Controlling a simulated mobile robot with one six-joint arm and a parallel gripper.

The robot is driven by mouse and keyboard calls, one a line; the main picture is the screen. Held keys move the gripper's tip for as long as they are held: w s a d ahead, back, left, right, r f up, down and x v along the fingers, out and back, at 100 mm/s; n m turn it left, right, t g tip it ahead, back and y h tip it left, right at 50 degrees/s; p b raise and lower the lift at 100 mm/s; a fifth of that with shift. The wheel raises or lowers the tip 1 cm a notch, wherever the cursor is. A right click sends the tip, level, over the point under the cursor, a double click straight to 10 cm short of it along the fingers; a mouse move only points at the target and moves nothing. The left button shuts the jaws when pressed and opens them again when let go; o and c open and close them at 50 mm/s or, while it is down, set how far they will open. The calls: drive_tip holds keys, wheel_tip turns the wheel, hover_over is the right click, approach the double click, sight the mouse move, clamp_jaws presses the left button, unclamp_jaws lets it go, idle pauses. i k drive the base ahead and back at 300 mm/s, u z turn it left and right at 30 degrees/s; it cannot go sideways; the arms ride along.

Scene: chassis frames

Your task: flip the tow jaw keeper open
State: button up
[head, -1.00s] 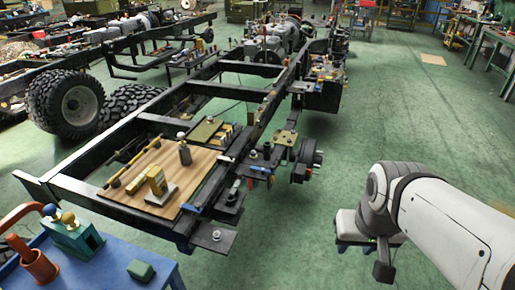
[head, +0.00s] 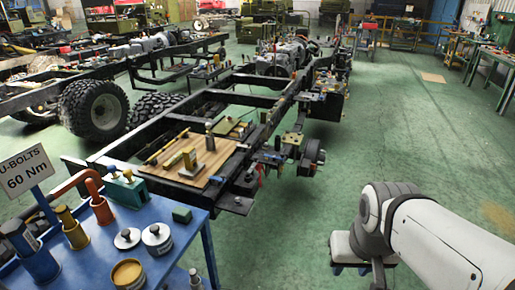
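The truck chassis frame (head: 100,155) stands in the middle left, its near end towards me. A wooden board (head: 215,165) lies across that end with small parts on it. My gripper (head: 352,268) hangs at the lower right, over the green floor, well apart from the chassis and touching nothing visible. Its fingers are small and partly hidden by my wrist, so their opening is unclear.
A blue cart (head: 185,215) stands at the lower left, close to the chassis end. It carries a U-BOLTS 60 Nm sign (head: 25,172), coloured upright tools and round tins. Tyres (head: 96,110) stand beyond the chassis. The green floor (head: 400,130) on the right is clear.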

sight(255, 158)
drive_tip(key=u, duration=0.45)
drive_tip(key=i, duration=1)
drive_tip(key=u, duration=0.05)
drive_tip(key=k, duration=0.65)
drive_tip(key=z, duration=0.3)
drive_tip(key=i, duration=1.5)
drive_tip(key=u, duration=0.5)
